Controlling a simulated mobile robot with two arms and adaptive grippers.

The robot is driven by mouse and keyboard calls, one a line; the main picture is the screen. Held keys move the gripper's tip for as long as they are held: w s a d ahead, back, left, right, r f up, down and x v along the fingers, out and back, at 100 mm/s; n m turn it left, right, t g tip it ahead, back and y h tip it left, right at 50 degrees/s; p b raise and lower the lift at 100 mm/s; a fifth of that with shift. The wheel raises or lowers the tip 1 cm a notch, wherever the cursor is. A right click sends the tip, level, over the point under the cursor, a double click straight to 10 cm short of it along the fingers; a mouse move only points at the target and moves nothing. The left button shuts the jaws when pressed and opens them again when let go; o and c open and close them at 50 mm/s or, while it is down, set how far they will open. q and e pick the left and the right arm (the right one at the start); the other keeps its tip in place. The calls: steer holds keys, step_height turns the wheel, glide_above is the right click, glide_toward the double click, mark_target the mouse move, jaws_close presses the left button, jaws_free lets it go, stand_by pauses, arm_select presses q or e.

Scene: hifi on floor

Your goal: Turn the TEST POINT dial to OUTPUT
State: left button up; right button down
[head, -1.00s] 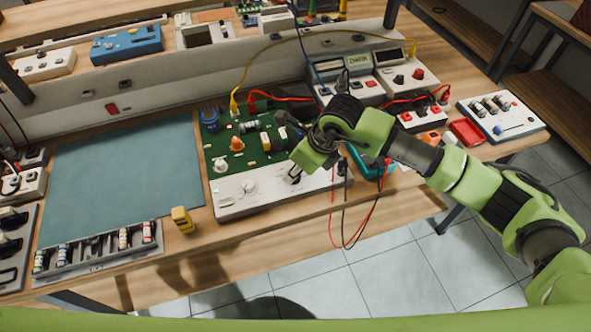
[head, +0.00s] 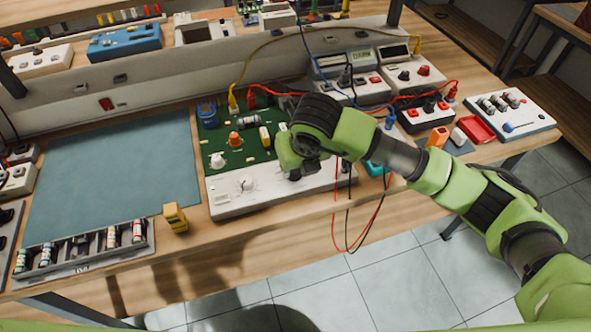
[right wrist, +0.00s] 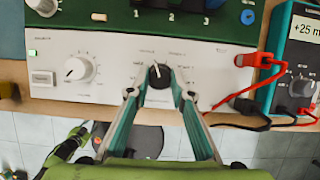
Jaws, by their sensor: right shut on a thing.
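The black dial (right wrist: 160,75) sits on the right half of the white front panel (right wrist: 110,62) of the green circuit board unit. Its pale pointer line points up and slightly left. Small labels ring it, too blurred to read surely. My right gripper (right wrist: 161,78) is shut on the dial, one finger on each side. In the head view my right gripper (head: 293,172) is at the panel's right half and hides most of the dial. The unit also shows in the head view, with its white panel (head: 275,187) at the table's front edge. My left gripper is not in view.
A white knob (right wrist: 78,69) is left of the dial. Red and black plugs and leads (right wrist: 262,62) are close on the right, beside a teal meter (right wrist: 298,60). A yellow block (head: 175,218) stands left of the unit. The blue-green mat (head: 110,170) is clear.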

stand_by(0.4)
steer(key=c, duration=1.8)
jaws_free()
steer(key=v, duration=1.2)
